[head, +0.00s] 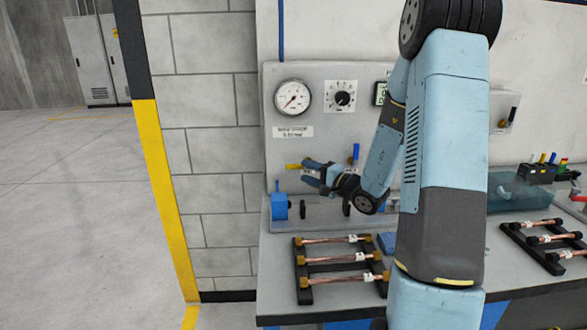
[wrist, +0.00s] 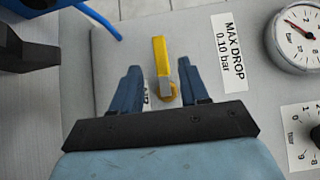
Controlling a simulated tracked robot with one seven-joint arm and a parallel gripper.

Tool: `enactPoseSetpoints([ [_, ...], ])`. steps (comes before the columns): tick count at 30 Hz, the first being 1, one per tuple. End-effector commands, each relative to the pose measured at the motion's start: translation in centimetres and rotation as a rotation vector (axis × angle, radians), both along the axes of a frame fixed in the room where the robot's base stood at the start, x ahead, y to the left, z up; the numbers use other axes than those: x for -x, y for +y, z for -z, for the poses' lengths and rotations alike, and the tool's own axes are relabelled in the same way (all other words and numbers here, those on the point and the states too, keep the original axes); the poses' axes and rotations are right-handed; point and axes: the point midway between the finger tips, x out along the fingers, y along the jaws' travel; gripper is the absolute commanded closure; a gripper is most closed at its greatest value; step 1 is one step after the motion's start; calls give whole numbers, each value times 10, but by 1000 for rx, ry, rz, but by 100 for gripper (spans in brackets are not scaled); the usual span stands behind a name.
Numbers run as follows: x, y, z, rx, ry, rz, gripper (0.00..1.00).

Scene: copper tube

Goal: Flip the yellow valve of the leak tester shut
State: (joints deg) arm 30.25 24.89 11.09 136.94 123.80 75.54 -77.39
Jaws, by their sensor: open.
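The yellow valve handle (wrist: 160,55) of the leak tester shows in the wrist view between and just beyond my two open fingers. It lies along the view's vertical and ends in a grey part and a yellow base near the panel. In the head view the yellow handle (head: 293,166) sticks out to the left of my gripper (head: 309,172), roughly level. My gripper also shows in the wrist view (wrist: 160,82), open, with one blue finger on each side of the handle. I cannot tell whether either finger touches it.
The grey tester panel (head: 350,100) carries a pressure gauge (head: 293,97), a dial (head: 342,97) and a blue-handled valve (head: 355,152). A blue clamp (head: 280,205) stands below left. A black rack (head: 301,275) of copper tubes lies on the bench in front.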

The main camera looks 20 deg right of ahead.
Motion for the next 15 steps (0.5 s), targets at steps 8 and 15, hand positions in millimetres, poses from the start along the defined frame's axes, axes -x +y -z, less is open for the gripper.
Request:
enactPoseSetpoints([
  [8,-36,25,0,-1,-1,-3,55],
  [15,-49,33,0,0,0,0,55],
])
